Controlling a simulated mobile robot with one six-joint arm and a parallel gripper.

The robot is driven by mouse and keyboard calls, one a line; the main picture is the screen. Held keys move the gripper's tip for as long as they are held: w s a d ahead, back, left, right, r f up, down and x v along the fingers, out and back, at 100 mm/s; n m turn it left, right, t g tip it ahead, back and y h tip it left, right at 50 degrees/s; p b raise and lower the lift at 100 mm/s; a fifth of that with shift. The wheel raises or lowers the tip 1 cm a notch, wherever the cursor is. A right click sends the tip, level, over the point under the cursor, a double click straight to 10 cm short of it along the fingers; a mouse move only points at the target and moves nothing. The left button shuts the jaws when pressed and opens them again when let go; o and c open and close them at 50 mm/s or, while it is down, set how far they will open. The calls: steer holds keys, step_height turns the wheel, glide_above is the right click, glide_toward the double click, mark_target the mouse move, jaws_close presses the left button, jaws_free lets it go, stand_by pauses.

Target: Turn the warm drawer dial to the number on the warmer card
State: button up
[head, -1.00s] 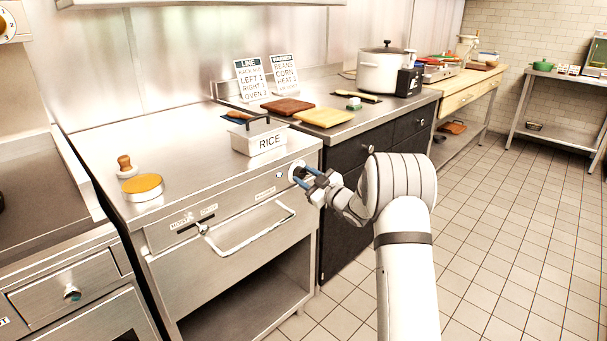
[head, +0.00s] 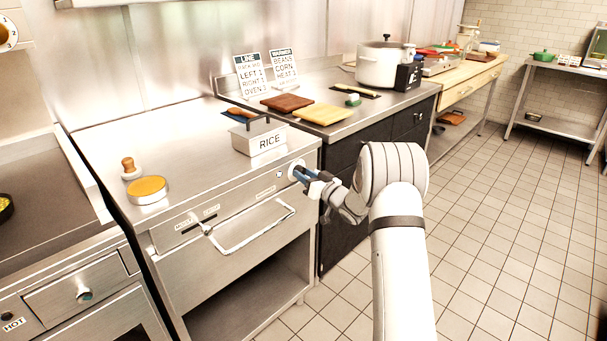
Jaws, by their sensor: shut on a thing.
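The warm drawer dial (head: 296,166) is a pale round knob at the right end of the steel drawer front (head: 250,196). The warmer card (head: 285,70) stands upright on the back counter beside the line card (head: 250,76). The warmer card reads beans, corn, heat and a figure that is hard to make out here.
A rice container (head: 262,138) with a dark handle sits on the steel top just above the dial. The drawer's bar handle (head: 250,232) is left of my gripper. A slider (head: 206,228) is farther left. Two boards (head: 320,115) lie on the dark-fronted counter. Tiled floor at right is clear.

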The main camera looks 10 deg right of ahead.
steer(key=shift+f, duration=0.35)
steer(key=o, duration=0.6)
steer(key=shift+c, duration=0.2)
steer(key=o, duration=0.4)
steer(key=shift+r, duration=0.2)
steer(key=shift+s, duration=0.1)
steer(key=v, duration=0.7)
steer(key=shift+s+d, duration=0.15)
steer(key=shift+s, duration=0.15)
steer(key=shift+r, duration=0.1)
